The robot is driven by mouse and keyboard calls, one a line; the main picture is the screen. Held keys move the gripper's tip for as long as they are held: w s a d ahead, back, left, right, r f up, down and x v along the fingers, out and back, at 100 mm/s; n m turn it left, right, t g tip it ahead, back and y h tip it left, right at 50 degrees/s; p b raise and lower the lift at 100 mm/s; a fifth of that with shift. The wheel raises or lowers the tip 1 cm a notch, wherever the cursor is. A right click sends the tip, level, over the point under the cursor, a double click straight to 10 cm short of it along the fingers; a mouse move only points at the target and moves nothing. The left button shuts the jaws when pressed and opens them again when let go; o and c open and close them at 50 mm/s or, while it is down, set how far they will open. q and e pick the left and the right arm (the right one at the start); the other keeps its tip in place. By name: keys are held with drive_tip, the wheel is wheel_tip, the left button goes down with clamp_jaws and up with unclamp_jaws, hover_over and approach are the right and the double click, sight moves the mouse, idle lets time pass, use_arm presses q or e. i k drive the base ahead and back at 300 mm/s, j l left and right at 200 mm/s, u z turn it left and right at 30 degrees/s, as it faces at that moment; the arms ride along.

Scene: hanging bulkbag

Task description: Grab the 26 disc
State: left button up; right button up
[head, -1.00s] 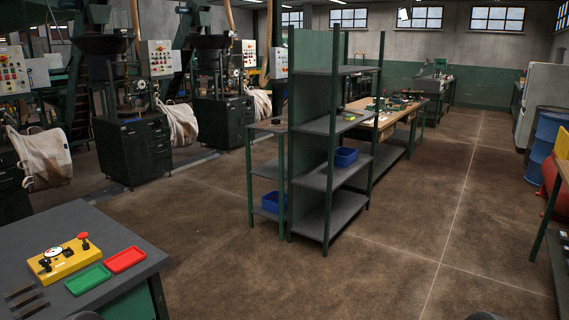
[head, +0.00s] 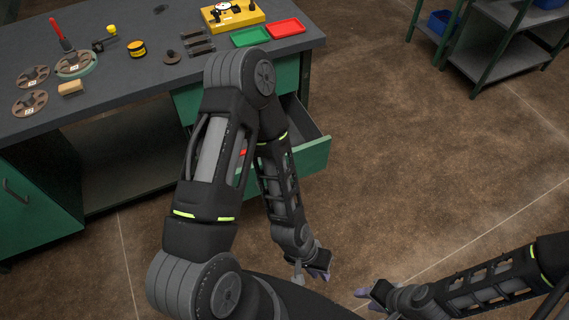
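Three brown discs with white labels lie at the left end of the workbench in the head view: an upper left disc (head: 33,77), a disc on a green ring (head: 76,64) and a lower disc (head: 30,103). The labels are too small to read, so I cannot tell which is 26. My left gripper (head: 313,270) hangs low over the floor, right of the bench and far from the discs. My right gripper (head: 369,299) is low at the bottom, farther right. Both are apart from any object; their finger openings are unclear.
The grey workbench (head: 130,72) also carries a wooden block (head: 71,88), a red-handled tool (head: 58,33), a yellow tin (head: 137,49), a yellow fixture (head: 232,14), and green (head: 250,37) and red (head: 286,28) trays. An open drawer (head: 310,154) juts out behind my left arm. Floor at right is clear.

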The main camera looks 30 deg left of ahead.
sight(73, 64)
drive_tip(key=u, duration=2.3)
drive_tip(key=i+j, duration=1.2)
drive_tip(key=z, duration=1.4)
